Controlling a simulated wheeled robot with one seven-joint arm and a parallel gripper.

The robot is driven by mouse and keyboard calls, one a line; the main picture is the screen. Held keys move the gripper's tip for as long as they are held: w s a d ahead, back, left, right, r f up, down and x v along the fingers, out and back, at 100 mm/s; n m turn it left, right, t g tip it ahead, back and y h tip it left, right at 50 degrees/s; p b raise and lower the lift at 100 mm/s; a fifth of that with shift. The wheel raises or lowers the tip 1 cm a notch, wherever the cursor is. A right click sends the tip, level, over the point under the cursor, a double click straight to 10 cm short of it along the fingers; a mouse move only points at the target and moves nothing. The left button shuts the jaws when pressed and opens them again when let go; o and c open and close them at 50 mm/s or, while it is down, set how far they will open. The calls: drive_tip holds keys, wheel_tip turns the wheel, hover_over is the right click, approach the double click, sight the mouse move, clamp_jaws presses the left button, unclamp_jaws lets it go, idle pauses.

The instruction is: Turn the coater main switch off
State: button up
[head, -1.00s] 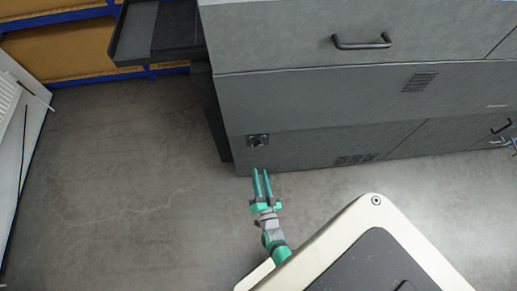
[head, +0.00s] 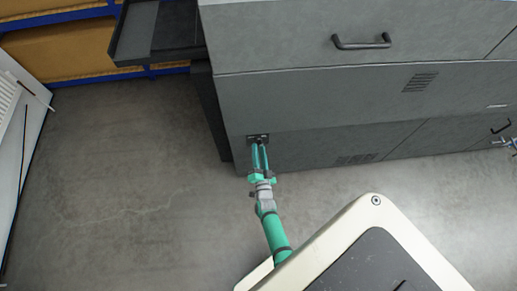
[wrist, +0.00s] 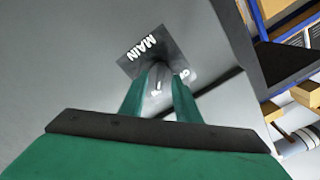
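The coater main switch (wrist: 158,72) is a small dark knob on a dark plate low on the grey coater front. In the wrist view the plate (wrist: 141,64) shows "MAIN", an "I" mark and a partly hidden word that starts with O. My gripper (head: 259,146) is at the switch, its fingers pointing at the panel. In the wrist view the fingertips (wrist: 163,76) stand either side of the knob with a gap between them. I cannot tell whether they touch it. The fingers hide part of the knob, so its turned position is unclear.
The coater's grey body (head: 350,100) fills the right, with a drawer handle (head: 361,42) above. A dark tray (head: 150,35) juts out at upper left, before blue shelving with boxes (head: 55,50). The floor (head: 120,170) to the left is clear.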

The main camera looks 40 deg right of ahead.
drive_tip(key=shift+w+d, duration=0.35)
drive_tip(key=shift+w, duration=0.25)
drive_tip(key=shift+c, duration=0.3)
clamp_jaws()
